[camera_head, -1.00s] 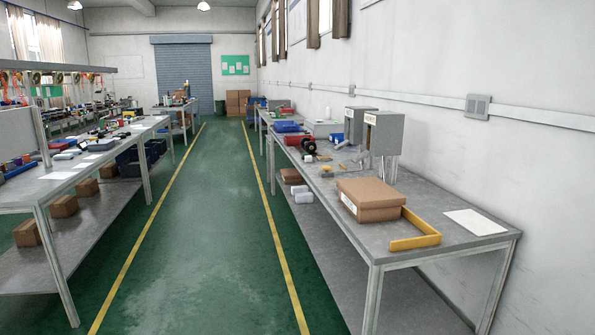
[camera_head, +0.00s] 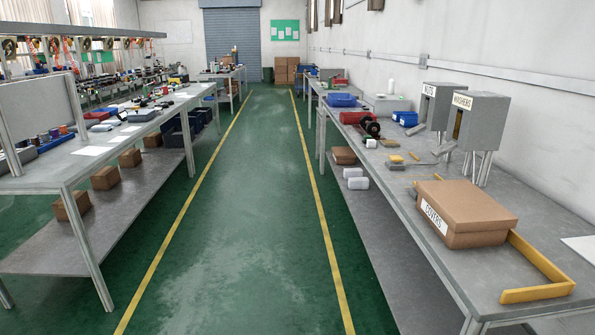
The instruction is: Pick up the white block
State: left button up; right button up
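Two white blocks sit side by side on the lower shelf of the right workbench: the farther one (camera_head: 352,173) and the nearer one (camera_head: 358,183). A smaller white piece (camera_head: 371,143) lies on the bench top beside a dark round part with a reddish-brown face (camera_head: 371,127). I cannot tell which of these is the task's white block. Neither of my grippers is in view.
The right workbench (camera_head: 430,240) holds a brown COVERS box (camera_head: 463,213), a yellow L-shaped guide (camera_head: 540,291) and a WASHERS dispenser (camera_head: 478,120). A left workbench (camera_head: 38,185) runs opposite. The green floor aisle (camera_head: 235,220) between yellow lines is clear.

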aim_at(371, 143)
jog(key=i, duration=1.7)
jog(key=i+j+z, duration=0.1)
jog(key=i+z, duration=0.15)
jog(key=i, duration=0.3)
jog(key=i+j+z, duration=0.3)
jog(key=i, duration=0.25)
jog(key=i+j+z, duration=0.25)
jog(key=i, duration=0.25)
